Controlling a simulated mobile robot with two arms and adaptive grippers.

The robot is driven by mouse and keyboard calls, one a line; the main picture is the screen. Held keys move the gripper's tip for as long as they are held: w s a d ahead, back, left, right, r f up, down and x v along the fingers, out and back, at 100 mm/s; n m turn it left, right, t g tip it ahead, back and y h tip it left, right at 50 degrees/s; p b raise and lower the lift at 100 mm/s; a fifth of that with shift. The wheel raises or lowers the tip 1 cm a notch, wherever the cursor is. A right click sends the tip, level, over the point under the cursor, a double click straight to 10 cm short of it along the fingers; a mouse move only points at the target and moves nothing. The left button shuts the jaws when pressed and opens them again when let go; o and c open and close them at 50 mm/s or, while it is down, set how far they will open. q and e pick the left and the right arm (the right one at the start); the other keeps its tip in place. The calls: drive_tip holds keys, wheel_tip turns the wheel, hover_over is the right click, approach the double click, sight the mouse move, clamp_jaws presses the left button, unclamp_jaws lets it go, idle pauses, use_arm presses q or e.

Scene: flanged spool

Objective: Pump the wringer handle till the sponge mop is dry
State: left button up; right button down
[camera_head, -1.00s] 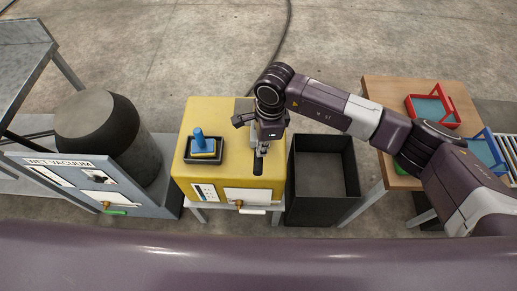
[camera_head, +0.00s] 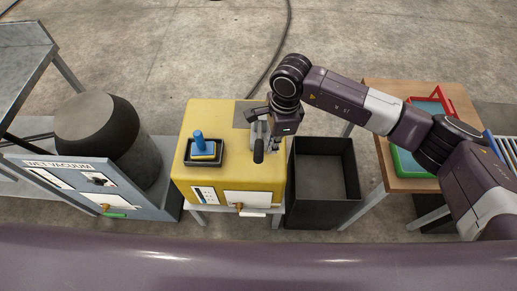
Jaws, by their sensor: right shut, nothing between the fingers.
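The yellow wringer cabinet (camera_head: 230,175) stands in the middle. A sponge mop with a blue upright handle (camera_head: 199,140) and blue pad sits in a small black tray (camera_head: 190,163) on its top left. My right gripper (camera_head: 263,142) is over the cabinet's top right side, shut with nothing between its fingers. A dark upright bar (camera_head: 258,152), which may be the wringer handle, shows close to the fingers; whether they touch it I cannot tell. The gripper hides much of that area. My left gripper is not in view.
An open black bin (camera_head: 322,198) stands right of the cabinet. Further right is a wooden table (camera_head: 383,92) with red and green-rimmed trays. A wet vacuum (camera_head: 105,140) and its grey panel stand at left. Open concrete floor lies behind.

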wheel_tip(320, 180, up, 11)
drive_tip(key=d, duration=0.1)
drive_tip(key=shift+w+d, duration=0.15)
drive_tip(key=shift+d, duration=0.05)
drive_tip(key=shift+f, duration=0.15)
